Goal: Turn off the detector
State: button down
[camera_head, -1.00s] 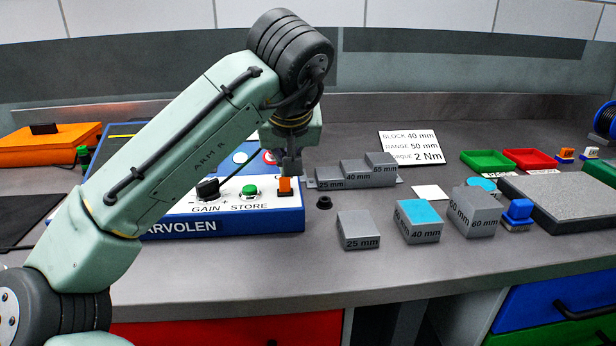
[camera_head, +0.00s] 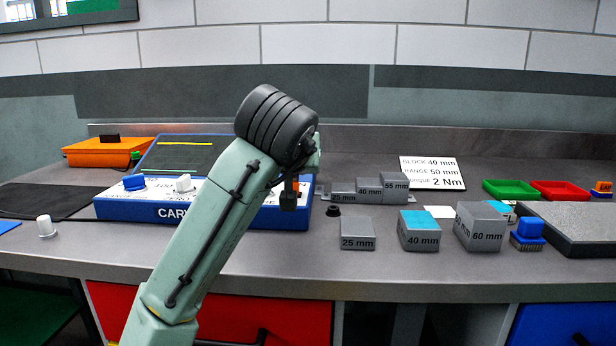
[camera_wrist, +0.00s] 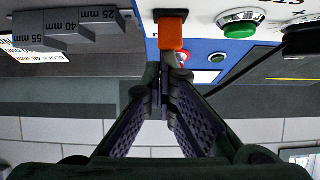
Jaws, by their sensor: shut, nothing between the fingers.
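The detector (camera_head: 285,219) is a blue and white box marked CARVOLEN with a dark screen (camera_head: 187,153), standing on the bench at left. In the wrist view its orange switch lever (camera_wrist: 171,32) stands out from a small black base on the white panel. In the head view my gripper and arm largely hide the lever. My gripper (camera_head: 289,200) is shut and empty at the right end of the detector's front. In the wrist view its fingertips (camera_wrist: 166,75) are close to the lever's end; I cannot tell whether they touch it.
A green button (camera_wrist: 240,29) is beside the lever in the wrist view. Right of the detector are a small black knob (camera_head: 333,211), stepped grey blocks (camera_head: 369,191) and a loose 25 mm block (camera_head: 357,234). An orange case (camera_head: 110,153) sits at the back left.

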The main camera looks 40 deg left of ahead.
jog(key=shift+f, duration=0.1)
jog(key=shift+d, duration=0.2)
jog(key=shift+a, duration=0.2)
jog(key=shift+r+p, duration=0.75)
jog(key=shift+r, duration=0.2)
